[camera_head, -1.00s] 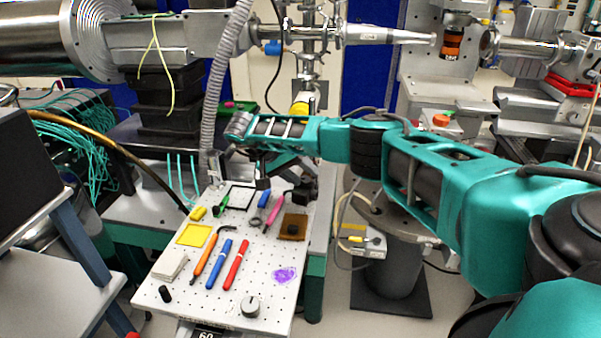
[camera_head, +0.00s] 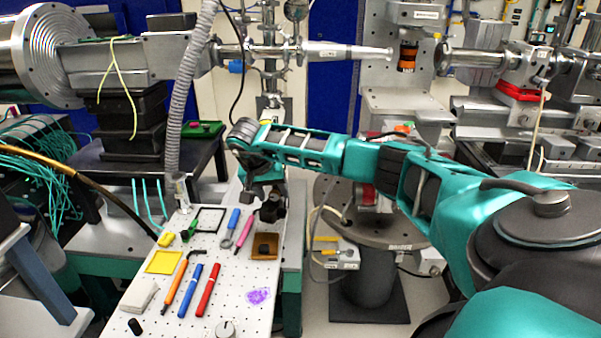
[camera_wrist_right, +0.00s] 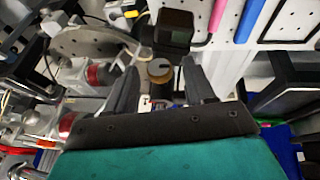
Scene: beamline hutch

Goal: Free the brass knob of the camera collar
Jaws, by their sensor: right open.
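In the right wrist view a round brass-topped knob (camera_wrist_right: 160,70) shows between my right fingers, with a dark stem below it. A black block (camera_wrist_right: 172,28), which looks like the camera, is just beyond it. My right gripper (camera_wrist_right: 158,84) is open, one finger on each side of the knob, with gaps that look clear; I cannot tell the depth. In the head view my right gripper (camera_head: 264,200) hangs at the far right edge of the white board, at the dark camera block (camera_head: 272,211). The knob and collar cannot be made out there. My left gripper is not in view.
A grey hose (camera_head: 185,110) hangs left of my arm. Beamline pipes (camera_head: 340,50) run behind and above.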

